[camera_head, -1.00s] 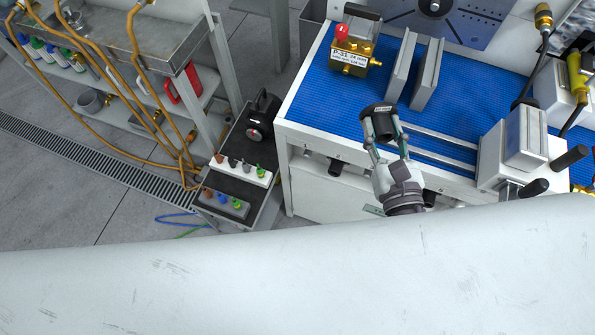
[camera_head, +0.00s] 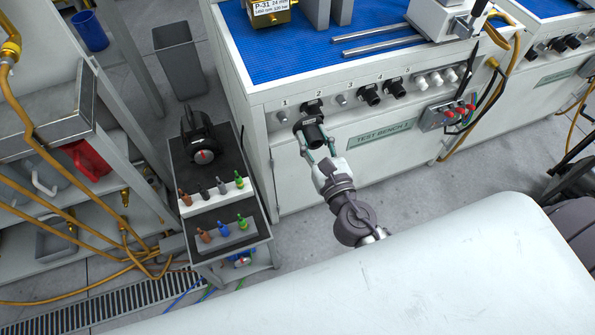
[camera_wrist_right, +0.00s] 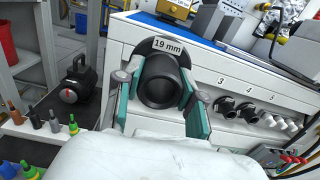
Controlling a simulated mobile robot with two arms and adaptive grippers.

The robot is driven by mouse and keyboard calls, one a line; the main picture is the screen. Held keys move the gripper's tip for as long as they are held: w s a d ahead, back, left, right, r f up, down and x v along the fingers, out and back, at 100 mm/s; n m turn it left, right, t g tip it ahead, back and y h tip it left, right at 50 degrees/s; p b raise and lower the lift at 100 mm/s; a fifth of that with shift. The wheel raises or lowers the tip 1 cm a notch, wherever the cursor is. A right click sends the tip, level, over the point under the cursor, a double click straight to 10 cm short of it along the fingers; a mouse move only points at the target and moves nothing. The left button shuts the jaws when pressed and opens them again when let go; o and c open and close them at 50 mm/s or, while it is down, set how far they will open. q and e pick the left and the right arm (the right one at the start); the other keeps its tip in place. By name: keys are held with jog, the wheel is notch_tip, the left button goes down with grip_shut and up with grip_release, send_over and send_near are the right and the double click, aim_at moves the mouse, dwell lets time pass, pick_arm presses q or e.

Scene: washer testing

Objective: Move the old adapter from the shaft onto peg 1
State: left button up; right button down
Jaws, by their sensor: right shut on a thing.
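A black adapter (camera_head: 313,133) with a wide flange is in my right gripper (camera_head: 318,146). It also shows in the right wrist view (camera_wrist_right: 160,85), between the two fingers, with a "19 mm" label on its flange. My right gripper is shut on it, in front of the test bench's front panel. Peg 1 (camera_head: 283,116) is a bare grey stub, left of and slightly above the held adapter. A black adapter (camera_head: 312,106) sits at peg 2, just behind the held one. The shaft and my left gripper are not in view.
Peg 3 (camera_head: 341,99) is bare; black adapters sit at pegs 4 (camera_head: 371,94) and 5 (camera_head: 395,88). White knobs (camera_head: 421,83) and a red-button box (camera_head: 448,113) are farther right. A dark cart (camera_head: 235,185) with small coloured fittings stands left of the bench.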

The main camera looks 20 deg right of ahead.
jog(key=b, duration=0.7)
send_near(285, 122)
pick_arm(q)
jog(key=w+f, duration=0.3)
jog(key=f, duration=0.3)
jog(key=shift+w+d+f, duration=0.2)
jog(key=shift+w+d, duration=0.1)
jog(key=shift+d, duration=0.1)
pick_arm(e)
jog(key=shift+y, duration=0.3)
jog(key=shift+w, duration=2.45)
jog(key=shift+r, duration=0.1)
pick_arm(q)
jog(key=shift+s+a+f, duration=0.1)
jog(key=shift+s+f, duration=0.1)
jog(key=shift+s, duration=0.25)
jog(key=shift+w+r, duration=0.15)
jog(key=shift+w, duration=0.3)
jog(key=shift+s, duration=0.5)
pick_arm(e)
jog(key=shift+w, duration=0.6)
